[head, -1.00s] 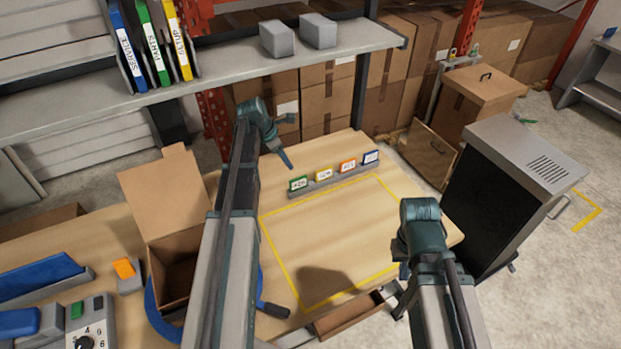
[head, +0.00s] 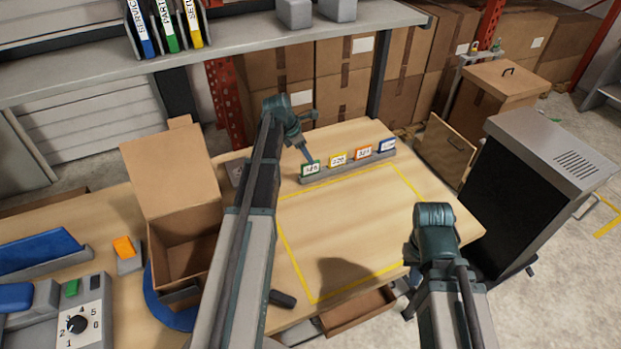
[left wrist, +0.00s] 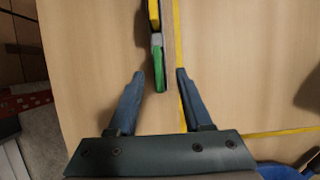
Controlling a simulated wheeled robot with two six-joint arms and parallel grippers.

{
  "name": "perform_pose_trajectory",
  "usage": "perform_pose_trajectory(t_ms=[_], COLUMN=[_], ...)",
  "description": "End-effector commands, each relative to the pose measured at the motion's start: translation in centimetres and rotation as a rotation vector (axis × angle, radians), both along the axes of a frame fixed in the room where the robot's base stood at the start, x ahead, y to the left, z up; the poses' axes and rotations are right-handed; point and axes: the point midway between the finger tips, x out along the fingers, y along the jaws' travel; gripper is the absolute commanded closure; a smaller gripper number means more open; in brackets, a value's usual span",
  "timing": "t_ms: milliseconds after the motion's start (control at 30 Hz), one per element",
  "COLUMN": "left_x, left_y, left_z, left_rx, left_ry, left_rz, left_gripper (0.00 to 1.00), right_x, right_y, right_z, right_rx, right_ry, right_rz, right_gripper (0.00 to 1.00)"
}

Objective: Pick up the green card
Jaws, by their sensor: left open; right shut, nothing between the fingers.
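The green card (head: 311,168) with a white label stands at the left end of a grey holder (head: 345,170) on the table. My left gripper (head: 309,157) is open right above it.
Yellow (head: 338,159), orange (head: 363,153) and blue (head: 386,146) cards stand right of the green one. A yellow-taped area (head: 340,220) in front is clear. An open cardboard box (head: 180,262) stands left; a grey shelf (head: 230,45) hangs behind.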

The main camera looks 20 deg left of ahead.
Motion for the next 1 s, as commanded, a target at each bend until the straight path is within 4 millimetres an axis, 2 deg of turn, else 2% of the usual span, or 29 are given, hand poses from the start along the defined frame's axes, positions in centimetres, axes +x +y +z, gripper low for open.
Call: perform_pose_trajectory(t_ms=[267,700,1000], left_x=[0.2,1.3,1.4], left_y=[-0.1,-0.7,-0.8], left_z=[-0.6,-5.2,-5.1], left_rx=[0.000,0.000,0.000], left_ry=[0.000,0.000,0.000], left_rz=[0.000,-0.001,0.000], left_gripper=[0.50,0.50,0.52], right_x=[0.0,0.0,0.0], right_y=[0.0,0.0,0.0], right_z=[-0.6,-5.2,-5.1], right_rx=[0.000,0.000,0.000], right_ry=[0.000,0.000,0.000], right_rz=[0.000,0.000,0.000], right_gripper=[1.00,1.00,1.00])
